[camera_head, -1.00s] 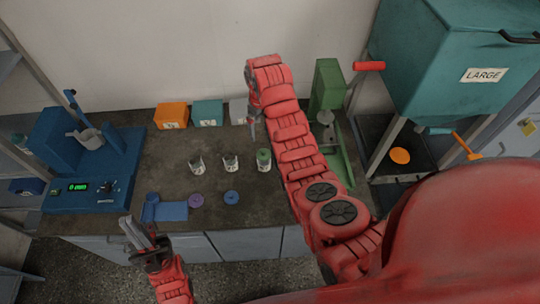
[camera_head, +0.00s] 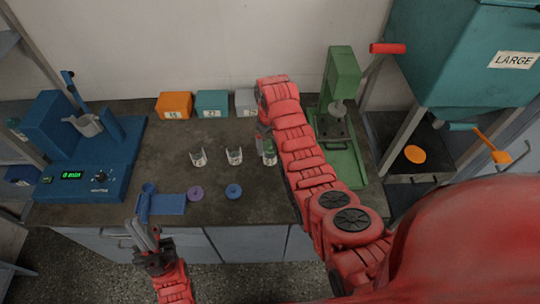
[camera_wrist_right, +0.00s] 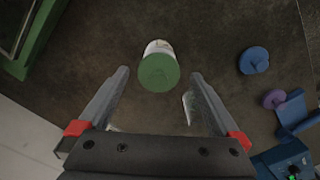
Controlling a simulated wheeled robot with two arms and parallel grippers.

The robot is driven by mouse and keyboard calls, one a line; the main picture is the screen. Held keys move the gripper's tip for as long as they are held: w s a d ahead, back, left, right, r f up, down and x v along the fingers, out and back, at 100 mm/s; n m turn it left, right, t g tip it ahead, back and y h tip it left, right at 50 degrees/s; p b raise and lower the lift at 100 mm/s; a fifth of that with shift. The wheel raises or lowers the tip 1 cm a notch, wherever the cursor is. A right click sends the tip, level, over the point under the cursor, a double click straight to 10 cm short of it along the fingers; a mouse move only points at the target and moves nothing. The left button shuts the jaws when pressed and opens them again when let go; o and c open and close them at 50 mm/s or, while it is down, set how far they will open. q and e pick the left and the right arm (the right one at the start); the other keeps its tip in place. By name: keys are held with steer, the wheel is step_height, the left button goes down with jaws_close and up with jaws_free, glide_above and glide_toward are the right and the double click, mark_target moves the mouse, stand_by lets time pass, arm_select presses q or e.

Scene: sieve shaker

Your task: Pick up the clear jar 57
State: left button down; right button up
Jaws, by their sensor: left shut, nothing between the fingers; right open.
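Three small jars stand in a row on the dark bench: a left jar (camera_head: 198,157), a middle jar (camera_head: 234,156) and a right jar with a green top (camera_head: 270,158). I cannot read their numbers, so I cannot tell which is 57. My right gripper (camera_head: 264,142) is open above and beside the green-topped jar, partly covering it. In the right wrist view the green-topped jar (camera_wrist_right: 159,68) lies ahead between the open fingers (camera_wrist_right: 158,75), apart from them. My left gripper (camera_head: 145,234) is shut and empty at the bench's front edge.
A blue shaker machine (camera_head: 80,160) stands at the left. Orange (camera_head: 173,105), teal (camera_head: 212,103) and grey (camera_head: 246,103) boxes line the wall. Purple (camera_head: 195,193) and blue (camera_head: 233,191) round pieces lie in front. A green press (camera_head: 340,110) stands close right of my right arm.

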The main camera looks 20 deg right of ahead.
steer(key=shift+w+f+p, duration=0.1)
steer(key=shift+f+p, duration=0.55)
steer(key=shift+f, duration=1.45)
steer(key=c, duration=1.5)
steer(key=shift+r, duration=0.2)
